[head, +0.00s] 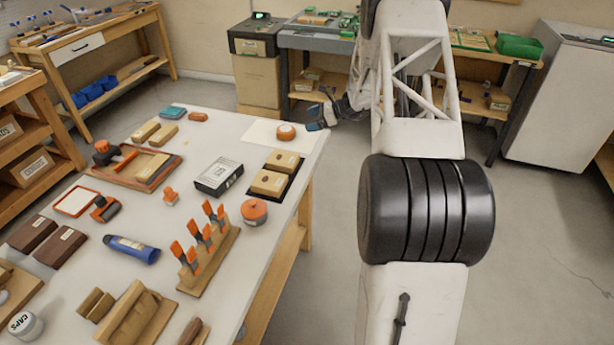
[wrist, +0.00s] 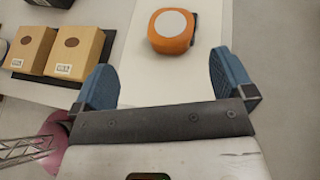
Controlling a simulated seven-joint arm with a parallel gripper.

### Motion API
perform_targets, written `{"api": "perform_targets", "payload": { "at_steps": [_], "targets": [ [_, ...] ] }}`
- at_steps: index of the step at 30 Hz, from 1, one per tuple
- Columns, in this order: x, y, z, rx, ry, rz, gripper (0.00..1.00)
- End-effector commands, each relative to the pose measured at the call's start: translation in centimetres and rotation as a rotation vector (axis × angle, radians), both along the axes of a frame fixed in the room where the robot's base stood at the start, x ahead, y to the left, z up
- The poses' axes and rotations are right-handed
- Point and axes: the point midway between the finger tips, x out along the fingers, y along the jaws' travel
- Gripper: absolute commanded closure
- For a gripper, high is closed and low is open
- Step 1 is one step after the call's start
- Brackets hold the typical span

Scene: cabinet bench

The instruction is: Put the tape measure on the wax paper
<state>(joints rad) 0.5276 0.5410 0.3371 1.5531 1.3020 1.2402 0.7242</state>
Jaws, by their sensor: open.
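The orange tape measure (head: 285,131), with a pale round disc on its face, rests on the white wax paper (head: 258,131) at the far right of the bench. In the wrist view, the tape measure (wrist: 171,31) sits on the paper (wrist: 145,77), ahead of the fingertips and apart from them. My gripper (head: 320,116) is just right of the bench's far right corner in the head view. Its blue fingers (wrist: 164,82) are spread wide with nothing between them. No part of the gripper touches the tape measure in the wrist view.
Two tan boxes (head: 274,175) stand on a dark mat beside the paper. A black-and-white box (head: 219,176), an orange round container (head: 254,211) and a wooden rack of orange-handled clamps (head: 208,258) stand nearer. Open floor lies right of the bench.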

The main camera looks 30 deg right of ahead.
Motion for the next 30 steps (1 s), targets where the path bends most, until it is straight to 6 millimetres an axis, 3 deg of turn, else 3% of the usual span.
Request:
{"api": "perform_targets", "payload": {
  "at_steps": [14, 30],
  "targets": [
    [-5.9, 9.7, 9.8, -0.241, -0.089, 0.258, 0.0],
    [-16.5, 19.6, 18.8, -0.529, -0.22, 0.586, 0.0]
  ]
}}
